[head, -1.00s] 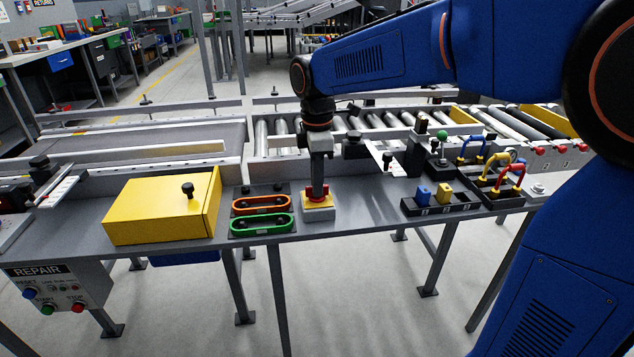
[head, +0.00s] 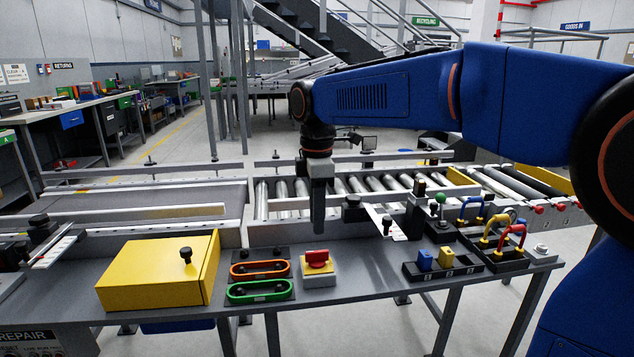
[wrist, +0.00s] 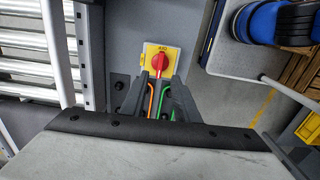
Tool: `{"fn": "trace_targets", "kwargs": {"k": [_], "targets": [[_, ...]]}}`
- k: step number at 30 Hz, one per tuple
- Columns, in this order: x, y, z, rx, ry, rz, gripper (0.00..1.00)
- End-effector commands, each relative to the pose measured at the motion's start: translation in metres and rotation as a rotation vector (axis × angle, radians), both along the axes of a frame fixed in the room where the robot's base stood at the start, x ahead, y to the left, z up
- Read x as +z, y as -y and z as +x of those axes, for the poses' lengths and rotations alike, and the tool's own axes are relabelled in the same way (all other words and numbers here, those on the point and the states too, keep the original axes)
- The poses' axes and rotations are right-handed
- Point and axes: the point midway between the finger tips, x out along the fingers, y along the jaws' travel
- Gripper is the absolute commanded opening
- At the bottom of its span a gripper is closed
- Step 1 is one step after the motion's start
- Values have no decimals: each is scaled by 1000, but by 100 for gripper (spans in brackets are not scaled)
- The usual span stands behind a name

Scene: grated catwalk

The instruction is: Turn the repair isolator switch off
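The isolator switch is a red rotary knob (head: 317,258) on a yellow plate over a light grey box, at the bench's front edge. In the wrist view the red knob (wrist: 159,62) shows on its yellow plate, just beyond my fingertips. Small lettering on the plate is too small to read for certain, so I cannot tell the switch's setting. My gripper (head: 318,230) points down above and slightly behind the knob, apart from it. In the wrist view the two fingers of my gripper (wrist: 160,84) stand apart with nothing between them.
Orange (head: 260,270) and green (head: 260,290) handles lie left of the switch, beside a yellow box (head: 155,275). A black rack (head: 440,267) with blue and yellow blocks and several coloured padlocks stand right. A roller conveyor (head: 345,187) runs behind.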

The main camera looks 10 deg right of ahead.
Motion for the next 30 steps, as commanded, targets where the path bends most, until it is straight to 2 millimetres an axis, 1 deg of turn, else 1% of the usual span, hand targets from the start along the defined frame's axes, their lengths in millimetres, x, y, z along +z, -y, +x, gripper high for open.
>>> {"fn": "trace_targets", "kwargs": {"k": [1, 6, 9, 13, 15, 19, 30], "targets": [[11, 0, 1, 0, 3, 1, 28], [44, 0, 1, 0, 3, 1, 28], [61, 0, 1, 0, 2, 1, 28], [77, 0, 1, 0, 1, 0, 28], [82, 0, 0, 0, 1, 0, 28], [87, 0, 0, 0, 0, 0, 28], [87, 2, -2, -10, 3, 1, 28]]}}
